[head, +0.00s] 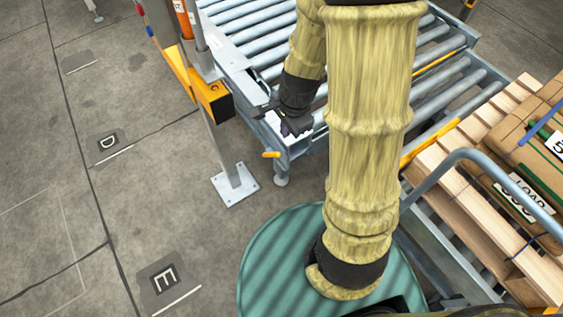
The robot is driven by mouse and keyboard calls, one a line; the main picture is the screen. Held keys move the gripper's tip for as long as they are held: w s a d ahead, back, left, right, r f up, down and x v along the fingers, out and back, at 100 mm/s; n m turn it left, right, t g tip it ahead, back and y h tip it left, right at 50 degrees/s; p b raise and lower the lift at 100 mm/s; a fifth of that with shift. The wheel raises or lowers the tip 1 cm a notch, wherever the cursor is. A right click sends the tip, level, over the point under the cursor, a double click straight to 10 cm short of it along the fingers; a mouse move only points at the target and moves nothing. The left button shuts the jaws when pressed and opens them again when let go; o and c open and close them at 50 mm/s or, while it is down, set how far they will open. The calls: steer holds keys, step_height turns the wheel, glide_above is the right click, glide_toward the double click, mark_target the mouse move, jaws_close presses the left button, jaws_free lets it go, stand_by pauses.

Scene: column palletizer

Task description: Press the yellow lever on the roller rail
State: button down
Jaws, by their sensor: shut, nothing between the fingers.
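The yellow lever (271,155) sticks out to the left from the near corner of the roller rail (304,140). It is small and lies roughly level. My gripper (262,111) is dark and shut, with nothing in it. It is over the rail's left side edge, a little above and beyond the lever in the picture. The two look apart, but the exact height gap is hard to tell. My arm in its tan cover hides part of the rollers and the middle of the rail.
A grey post (228,150) with a bolted foot plate and a yellow-black box (214,99) stand just left of the rail. A wooden pallet (440,190) with boxes is at right, behind a grey tube handle (477,160).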

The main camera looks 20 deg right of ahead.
steer(key=w+d+f+m+b, duration=0.1)
steer(key=w+f+m+b, duration=0.1)
steer(key=f+m, duration=0.8)
steer(key=w+d+f+m+g+b, duration=0.1)
steer(key=f+m+b, duration=0.4)
steer(key=f+m, duration=0.5)
steer(key=shift+w+d+f+m, duration=0.3)
steer(key=shift+w+f, duration=0.45)
steer(key=shift+w, duration=0.1)
steer(key=w+a+f+b, duration=0.1)
steer(key=w+f, duration=0.3)
steer(key=f, duration=0.4)
steer(key=shift+w+a+f+b, duration=0.15)
steer(key=shift+f+b, duration=0.05)
steer(key=shift+b, duration=0.6)
steer(key=shift+w+r+p, duration=0.1)
steer(key=shift+r+p, duration=0.1)
steer(key=shift+p, duration=0.2)
